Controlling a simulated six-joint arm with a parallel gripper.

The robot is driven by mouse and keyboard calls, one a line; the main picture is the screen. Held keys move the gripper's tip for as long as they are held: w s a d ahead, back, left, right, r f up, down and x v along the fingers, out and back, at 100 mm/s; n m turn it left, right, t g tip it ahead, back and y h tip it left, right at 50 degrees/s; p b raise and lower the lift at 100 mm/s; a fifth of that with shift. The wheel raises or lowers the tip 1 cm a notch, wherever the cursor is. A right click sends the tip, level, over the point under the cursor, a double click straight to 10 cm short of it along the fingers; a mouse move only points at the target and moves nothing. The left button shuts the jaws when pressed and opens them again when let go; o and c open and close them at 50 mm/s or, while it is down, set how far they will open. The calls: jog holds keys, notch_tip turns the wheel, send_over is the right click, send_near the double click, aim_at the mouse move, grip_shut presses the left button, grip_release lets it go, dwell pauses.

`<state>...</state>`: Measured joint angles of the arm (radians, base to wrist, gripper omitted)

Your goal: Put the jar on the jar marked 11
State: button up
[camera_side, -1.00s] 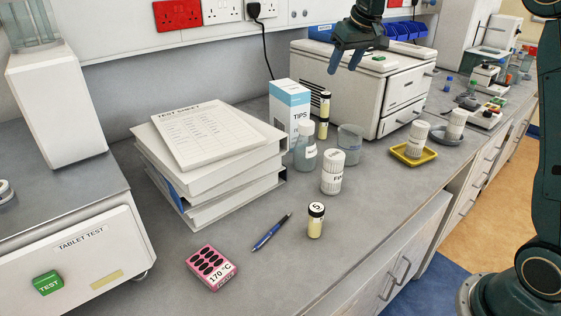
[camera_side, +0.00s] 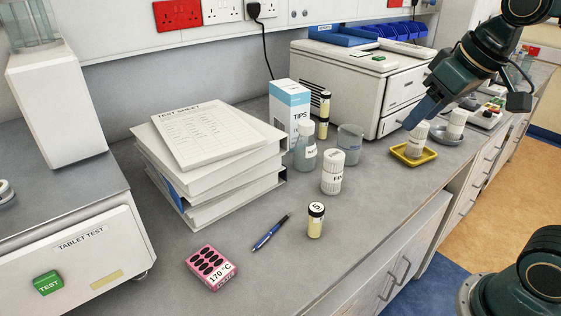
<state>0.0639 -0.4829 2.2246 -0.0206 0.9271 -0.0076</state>
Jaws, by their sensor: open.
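A small jar with a black lid marked 5 (camera_side: 315,221) stands upright on the bench, holding something pale yellow. Two similar dark-lidded jars (camera_side: 323,116) stand one on top of the other beside the tips box; I cannot read a mark on them. No number 11 is legible. White lidded tubs stand in the middle (camera_side: 332,174), on a yellow tray (camera_side: 399,153) and on a grey dish (camera_side: 446,139). My gripper (camera_side: 413,119) is open, pointing down at the tub on the yellow tray (camera_side: 414,143); I cannot tell whether it touches. It partly covers that tub.
A tips box (camera_side: 290,108), a bottle (camera_side: 305,150) and a clear beaker (camera_side: 350,142) crowd the stacked jars. A pen (camera_side: 270,233) and pink block (camera_side: 211,268) lie in front. The bench around jar 5 is clear.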

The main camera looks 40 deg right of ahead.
jog(key=s+a+f, duration=0.1)
jog(key=s+f, duration=0.4)
jog(key=s, duration=0.3)
jog(key=shift+a, duration=0.15)
